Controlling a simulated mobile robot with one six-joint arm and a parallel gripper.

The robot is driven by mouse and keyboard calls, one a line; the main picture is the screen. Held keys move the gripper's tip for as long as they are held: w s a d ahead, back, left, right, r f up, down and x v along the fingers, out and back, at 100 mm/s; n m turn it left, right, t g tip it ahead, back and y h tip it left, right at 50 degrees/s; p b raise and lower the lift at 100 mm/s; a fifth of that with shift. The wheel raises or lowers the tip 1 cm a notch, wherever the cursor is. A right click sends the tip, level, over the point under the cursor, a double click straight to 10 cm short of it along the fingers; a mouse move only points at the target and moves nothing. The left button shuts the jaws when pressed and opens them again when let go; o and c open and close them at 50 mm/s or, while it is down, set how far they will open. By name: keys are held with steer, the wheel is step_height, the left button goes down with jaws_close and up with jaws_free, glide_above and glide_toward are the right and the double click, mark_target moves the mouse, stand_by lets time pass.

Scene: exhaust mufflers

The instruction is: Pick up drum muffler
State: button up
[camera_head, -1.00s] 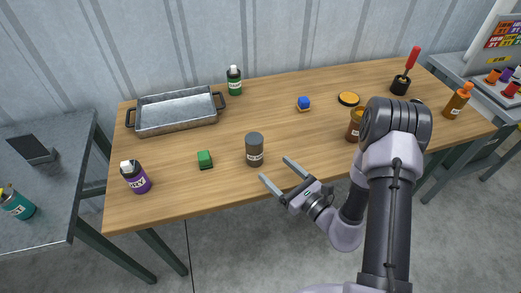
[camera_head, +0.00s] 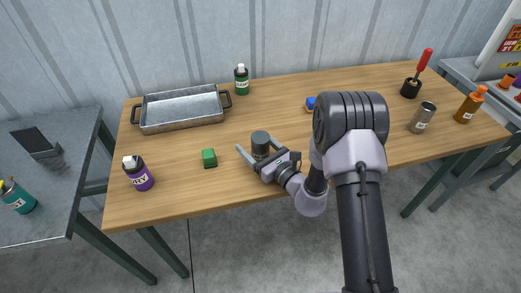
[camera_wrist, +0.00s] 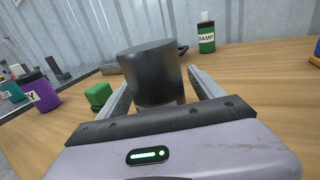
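A dark grey cylinder (camera_head: 260,139), which I take as the drum muffler, stands upright near the front middle of the wooden table. It also shows large in the wrist view (camera_wrist: 151,70). My gripper (camera_head: 258,144) is open, low over the table, with one finger on each side of the cylinder. In the wrist view a gap shows between the cylinder and the right finger; whether the left finger touches it, I cannot tell. The cylinder's lower part is hidden by my gripper.
A green block (camera_head: 209,158) and a purple bottle (camera_head: 138,173) stand to the left. A metal tray (camera_head: 142,127) and green bottle (camera_head: 241,80) are behind. A labelled grey-brown can (camera_head: 422,118), orange bottle (camera_head: 468,106) and red-handled tool (camera_head: 423,61) are right. My arm hides part of the table.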

steer(key=c, duration=1.3)
